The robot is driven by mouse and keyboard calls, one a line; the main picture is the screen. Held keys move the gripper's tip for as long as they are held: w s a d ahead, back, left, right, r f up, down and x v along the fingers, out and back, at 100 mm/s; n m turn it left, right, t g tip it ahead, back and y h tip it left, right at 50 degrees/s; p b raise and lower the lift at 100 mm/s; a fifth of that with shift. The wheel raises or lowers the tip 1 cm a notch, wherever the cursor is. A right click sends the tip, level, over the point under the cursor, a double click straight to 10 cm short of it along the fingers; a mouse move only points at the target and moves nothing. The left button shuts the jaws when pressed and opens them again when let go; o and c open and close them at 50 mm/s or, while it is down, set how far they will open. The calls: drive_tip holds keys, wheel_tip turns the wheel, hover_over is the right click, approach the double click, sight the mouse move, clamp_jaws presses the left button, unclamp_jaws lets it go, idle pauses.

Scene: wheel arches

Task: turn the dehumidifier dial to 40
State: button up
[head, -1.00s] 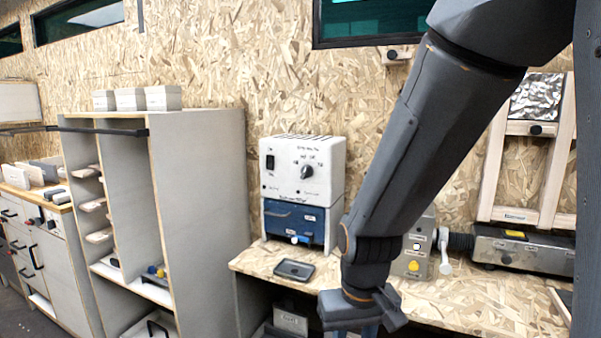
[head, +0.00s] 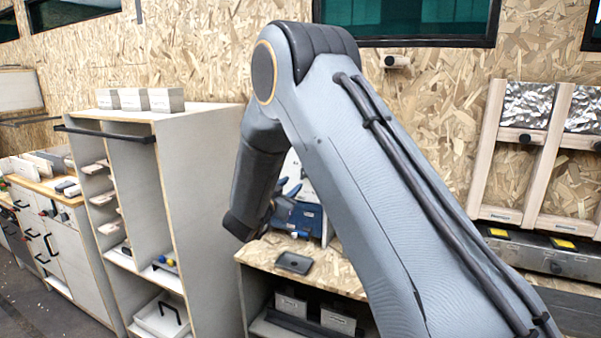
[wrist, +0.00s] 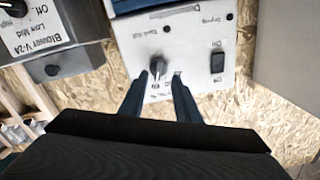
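The dehumidifier is a white box over a blue lower unit. In the head view my arm hides most of it, leaving a strip of white panel (head: 294,168) and part of the blue unit (head: 309,218). In the wrist view its white panel (wrist: 195,40) appears upside down, with the black dial (wrist: 158,69) and a black rocker switch (wrist: 218,62). My gripper (wrist: 160,75) is open, its fingertips on either side of the dial in the picture. I cannot tell whether they touch it. The dial's markings are too blurred to read.
A grey blower box (wrist: 50,25) shows at upper left in the wrist view. A small dark tray (head: 294,262) lies on the bench before the dehumidifier. A tall open shelf unit (head: 205,200) stands to the left, close to my forearm.

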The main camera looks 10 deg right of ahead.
sight(303, 175)
drive_tip(key=p+x, duration=0.1)
drive_tip(key=x, duration=0.3)
drive_tip(key=p+x, duration=0.1)
drive_tip(key=x, duration=0.2)
drive_tip(key=shift+w+d+r, duration=0.2)
drive_tip(key=shift+w+d, duration=0.05)
drive_tip(key=shift+d, duration=0.1)
drive_tip(key=shift+c, duration=0.2)
clamp_jaws()
